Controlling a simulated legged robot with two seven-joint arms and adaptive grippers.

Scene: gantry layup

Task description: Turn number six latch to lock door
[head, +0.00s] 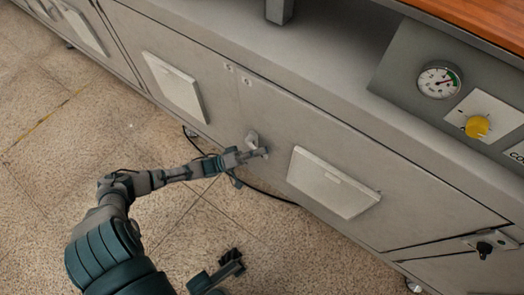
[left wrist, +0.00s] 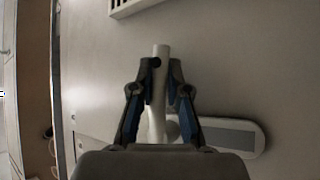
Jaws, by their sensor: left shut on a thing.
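A small grey latch (head: 252,139) sits on the grey cabinet front, between two pale raised panels. My left gripper (head: 262,153) is at this latch. In the left wrist view the latch shows as a pale upright handle (left wrist: 161,52) between the two fingers of my left gripper (left wrist: 163,85), which is shut on it. A rounded plate (left wrist: 232,136) lies behind the right finger, and its join to the handle is partly hidden. No number on the latch is readable. A dark part at the bottom of the head view (head: 230,263) looks like my right gripper; its jaws are unclear.
Pale raised panels lie left (head: 175,86) and right (head: 332,182) of the latch. A black cable (head: 262,191) runs along the cabinet's foot. A gauge (head: 439,80) and yellow knob (head: 477,126) sit at upper right. The tiled floor (head: 50,150) is open at left.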

